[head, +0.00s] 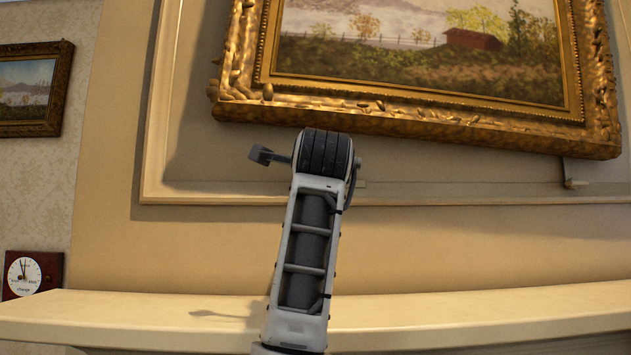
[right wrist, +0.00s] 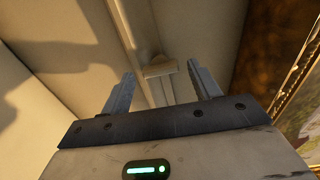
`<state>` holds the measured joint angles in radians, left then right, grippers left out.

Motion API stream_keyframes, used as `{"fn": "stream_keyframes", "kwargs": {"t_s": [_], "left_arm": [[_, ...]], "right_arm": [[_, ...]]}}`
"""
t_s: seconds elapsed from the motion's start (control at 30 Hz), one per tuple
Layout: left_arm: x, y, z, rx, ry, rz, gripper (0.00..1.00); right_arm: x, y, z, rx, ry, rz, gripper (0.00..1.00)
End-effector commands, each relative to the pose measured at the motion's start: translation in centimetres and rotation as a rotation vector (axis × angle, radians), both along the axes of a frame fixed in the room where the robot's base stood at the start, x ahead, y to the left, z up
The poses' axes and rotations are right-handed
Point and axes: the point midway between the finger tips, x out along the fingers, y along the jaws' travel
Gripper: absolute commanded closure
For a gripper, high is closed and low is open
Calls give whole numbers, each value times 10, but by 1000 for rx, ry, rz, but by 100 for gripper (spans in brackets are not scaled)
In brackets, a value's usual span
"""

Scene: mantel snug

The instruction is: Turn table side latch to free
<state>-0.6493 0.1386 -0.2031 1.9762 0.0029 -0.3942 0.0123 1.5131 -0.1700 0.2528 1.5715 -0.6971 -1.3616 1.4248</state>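A small cream latch-like piece (right wrist: 159,67) sits on a pale moulding in the right wrist view. My right gripper (right wrist: 161,72) is open. Its two grey fingers stand on either side of the piece in the picture, with visible gaps; I cannot tell how far beyond the fingertips it lies. A similar small pale piece (head: 574,183) shows below the large picture's lower right corner. My left gripper is not in view.
A large gold-framed painting (head: 415,120) hangs above. A pale mantel shelf (head: 480,312) runs along the bottom, its visible top mostly bare. A smaller framed picture (head: 62,92) and a clock (head: 46,272) are at the left. The gold frame (right wrist: 272,62) is close on the wrist view's right.

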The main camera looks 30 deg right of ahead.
Motion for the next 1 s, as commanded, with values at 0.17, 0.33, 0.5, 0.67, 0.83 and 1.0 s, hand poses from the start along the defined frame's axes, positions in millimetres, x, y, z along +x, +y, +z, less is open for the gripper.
{"fn": "stream_keyframes", "kwargs": {"t_s": [0.17,0.33,0.5,0.67,0.83,1.0], "left_arm": [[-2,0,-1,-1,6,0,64],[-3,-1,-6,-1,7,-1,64],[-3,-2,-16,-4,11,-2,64],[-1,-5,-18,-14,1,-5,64],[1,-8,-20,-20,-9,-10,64],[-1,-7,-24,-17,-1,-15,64]], "right_arm": [[0,0,1,-2,-2,0,38],[-7,5,1,-4,-5,2,38],[-33,22,-1,-4,-8,4,38],[-68,43,-1,-4,-10,4,38],[-101,63,-1,-3,-7,3,38],[-125,77,0,-3,-4,2,38]]}}
